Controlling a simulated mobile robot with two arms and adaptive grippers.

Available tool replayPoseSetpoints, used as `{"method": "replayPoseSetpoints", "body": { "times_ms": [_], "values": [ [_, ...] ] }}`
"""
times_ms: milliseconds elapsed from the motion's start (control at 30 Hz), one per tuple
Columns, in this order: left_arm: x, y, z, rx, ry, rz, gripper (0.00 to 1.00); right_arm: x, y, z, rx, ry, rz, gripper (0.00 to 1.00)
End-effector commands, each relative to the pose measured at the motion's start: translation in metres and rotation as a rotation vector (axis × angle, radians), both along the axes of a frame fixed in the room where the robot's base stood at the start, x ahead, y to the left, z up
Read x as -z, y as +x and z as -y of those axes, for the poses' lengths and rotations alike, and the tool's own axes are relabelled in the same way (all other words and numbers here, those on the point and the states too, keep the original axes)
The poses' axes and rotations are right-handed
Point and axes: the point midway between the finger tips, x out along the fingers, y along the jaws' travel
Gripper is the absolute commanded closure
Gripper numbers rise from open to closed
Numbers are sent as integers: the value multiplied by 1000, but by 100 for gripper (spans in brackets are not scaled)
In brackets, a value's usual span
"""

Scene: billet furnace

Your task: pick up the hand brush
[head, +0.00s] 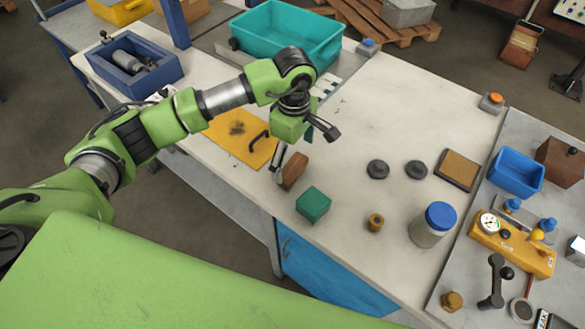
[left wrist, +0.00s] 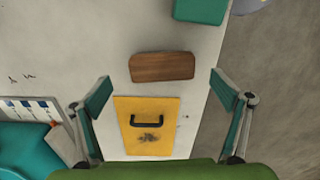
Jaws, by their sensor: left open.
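The hand brush (head: 294,170) shows as a brown wooden block near the front edge of the pale bench, its bristles not visible. In the left wrist view the brush (left wrist: 162,66) lies crosswise, a little above the middle. My left gripper (head: 305,153) is open and empty above the bench, close to the brush. In the left wrist view its fingers (left wrist: 160,82) are spread wide, one on each side, with the brush beyond them and nothing between the pads. My right gripper is not in view.
A yellow plate with a black handle (head: 240,131) lies left of the brush, and a green block (head: 313,204) stands right of it. Dark discs (head: 377,169) and a blue-lidded jar (head: 433,225) are further right. A teal bin (head: 285,37) stands behind.

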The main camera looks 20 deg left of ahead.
Motion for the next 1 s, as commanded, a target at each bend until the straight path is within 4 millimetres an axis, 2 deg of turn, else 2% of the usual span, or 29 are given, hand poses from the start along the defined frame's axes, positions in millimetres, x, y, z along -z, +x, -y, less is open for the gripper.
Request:
{"method": "replayPoseSetpoints", "body": {
  "times_ms": [100,300,600,767,1000],
  "values": [
    [12,-3,-2,-2,0,-7,8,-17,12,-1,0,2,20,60],
    [39,-3,-2,-1,-1,-4,8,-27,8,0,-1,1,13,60],
    [46,-2,-3,0,-1,-1,8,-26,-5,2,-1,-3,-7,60],
    [46,-2,-3,0,-1,-1,50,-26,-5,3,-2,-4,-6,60],
    [45,-2,-3,0,-1,-1,52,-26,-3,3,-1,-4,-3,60]
  ]
}}
